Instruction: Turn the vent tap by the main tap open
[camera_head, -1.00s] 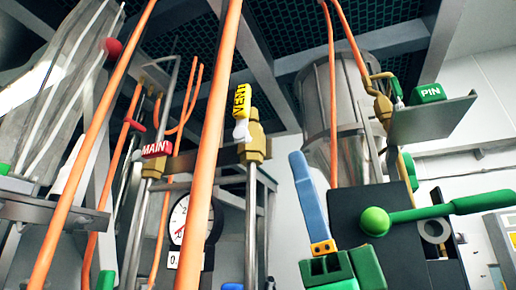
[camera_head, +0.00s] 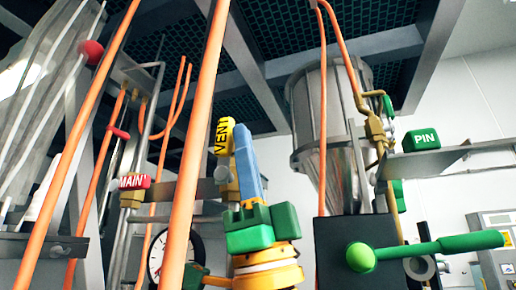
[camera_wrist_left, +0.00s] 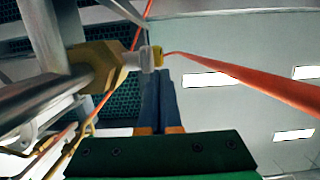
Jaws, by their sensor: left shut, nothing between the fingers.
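The vent tap's yellow handle (camera_head: 225,136), lettered VENT, stands upright above its brass body (camera_head: 229,185). The main tap's red handle (camera_head: 134,181), lettered MAIN, lies level to its left. My left gripper (camera_head: 242,130) points up with its blue fingers shut and empty. Its tips are close by the right side of the vent handle; I cannot tell whether they touch. In the left wrist view, the shut fingers (camera_wrist_left: 160,76) end just below a yellow-tipped white stem (camera_wrist_left: 150,57) on a brass body (camera_wrist_left: 98,66). My right gripper is not in view.
An orange hose (camera_head: 196,140) runs down in front, just left of the vent tap. A gauge (camera_head: 158,255) is below.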

